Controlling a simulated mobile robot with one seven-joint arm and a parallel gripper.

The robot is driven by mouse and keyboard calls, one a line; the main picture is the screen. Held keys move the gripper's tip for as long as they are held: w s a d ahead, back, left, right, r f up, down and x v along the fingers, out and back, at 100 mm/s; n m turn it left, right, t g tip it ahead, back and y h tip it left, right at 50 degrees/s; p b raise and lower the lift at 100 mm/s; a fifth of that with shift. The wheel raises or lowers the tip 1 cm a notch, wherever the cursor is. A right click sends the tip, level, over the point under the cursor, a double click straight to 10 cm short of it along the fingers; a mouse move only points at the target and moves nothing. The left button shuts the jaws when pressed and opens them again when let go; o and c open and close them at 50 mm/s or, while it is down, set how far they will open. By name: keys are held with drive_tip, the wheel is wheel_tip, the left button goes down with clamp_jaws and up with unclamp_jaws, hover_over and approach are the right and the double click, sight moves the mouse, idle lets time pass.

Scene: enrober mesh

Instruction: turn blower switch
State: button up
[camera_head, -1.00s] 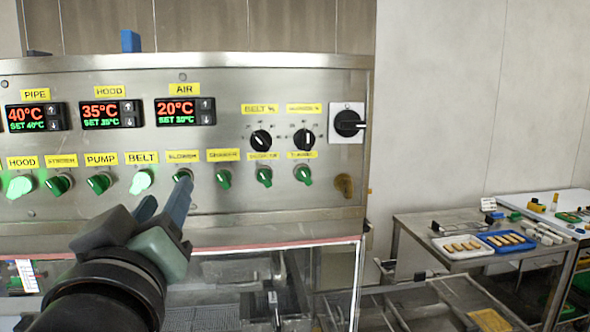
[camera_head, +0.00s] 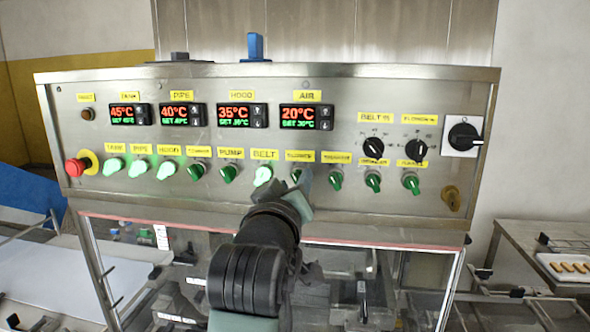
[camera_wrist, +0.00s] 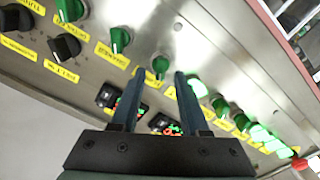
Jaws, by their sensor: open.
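The blower switch (camera_head: 296,175) is a green, unlit knob under a yellow label in the lower row of the steel control panel (camera_head: 340,205). It also shows in the wrist view (camera_wrist: 160,66), where the panel looks upside down. My gripper (camera_head: 299,186) is in front of this knob and partly hides it in the head view. In the wrist view my gripper (camera_wrist: 160,76) is open, with a dark finger on either side of the knob's line. The knob appears at or just beyond the fingertips; I cannot tell whether they touch it.
The belt knob (camera_head: 263,175), lit green, and the unlit shaker knob (camera_head: 336,180) are close on either side. A red emergency button (camera_head: 76,167) is at the panel's left, a black rotary switch (camera_head: 464,136) at its right. A glass-fronted machine lies below.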

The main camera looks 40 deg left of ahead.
drive_tip(key=shift+w+a, duration=0.45)
drive_tip(key=shift+w, duration=0.15)
clamp_jaws()
